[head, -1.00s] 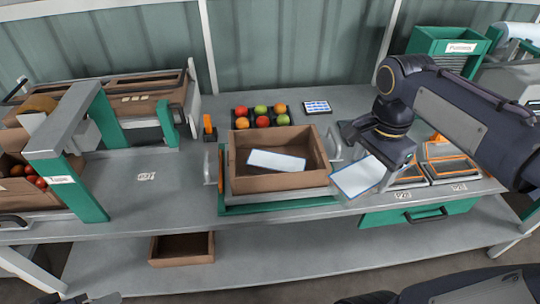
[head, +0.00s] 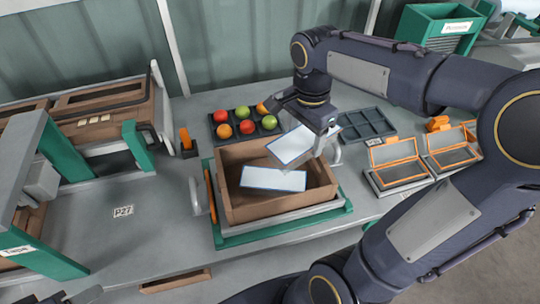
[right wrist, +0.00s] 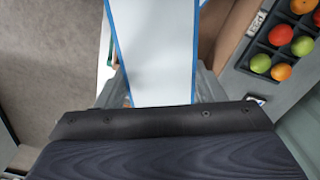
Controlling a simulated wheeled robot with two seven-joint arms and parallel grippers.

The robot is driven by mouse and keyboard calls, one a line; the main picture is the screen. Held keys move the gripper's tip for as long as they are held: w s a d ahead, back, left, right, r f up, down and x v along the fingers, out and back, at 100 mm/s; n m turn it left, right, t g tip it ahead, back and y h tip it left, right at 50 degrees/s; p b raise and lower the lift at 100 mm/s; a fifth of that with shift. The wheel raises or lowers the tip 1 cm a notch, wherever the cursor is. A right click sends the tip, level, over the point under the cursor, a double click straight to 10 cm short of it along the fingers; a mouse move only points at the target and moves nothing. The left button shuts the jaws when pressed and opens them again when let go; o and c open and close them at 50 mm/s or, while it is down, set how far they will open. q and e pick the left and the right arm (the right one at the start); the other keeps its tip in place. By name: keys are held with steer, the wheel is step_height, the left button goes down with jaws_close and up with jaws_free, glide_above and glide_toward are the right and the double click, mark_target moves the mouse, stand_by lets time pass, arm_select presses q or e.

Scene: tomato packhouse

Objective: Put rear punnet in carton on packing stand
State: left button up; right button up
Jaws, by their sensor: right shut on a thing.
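The carton (head: 232,205) is an open brown box on the packing stand (head: 284,229), which has a green base. One white-topped punnet (head: 274,179) with a blue edge lies inside the carton. My right gripper (head: 312,142) is shut on a second white-topped punnet (head: 291,145) and holds it tilted above the carton's back right part. That held punnet also fills the middle of the right wrist view (right wrist: 155,50), between the fingers. Whether it touches the carton wall cannot be told.
A dark tray of tomatoes (head: 243,124) sits behind the carton. An empty dark tray (head: 365,126) and orange-framed holders (head: 396,164) are to the right. The tape arch (head: 58,190) stands at the left.

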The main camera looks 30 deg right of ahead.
steer(key=w+a+f, duration=0.1)
steer(key=f, duration=0.1)
steer(key=w+a+f, duration=0.4)
steer(key=shift+w+f+p, duration=0.25)
steer(key=shift+f+p, duration=0.05)
steer(key=shift+w+a+f, duration=0.1)
steer(key=shift+w+f, duration=0.05)
steer(key=shift+f, duration=1.7)
steer(key=shift+f+b, duration=0.5)
steer(key=shift+b, duration=0.05)
steer(key=o, duration=1)
steer(key=shift+r, duration=0.1)
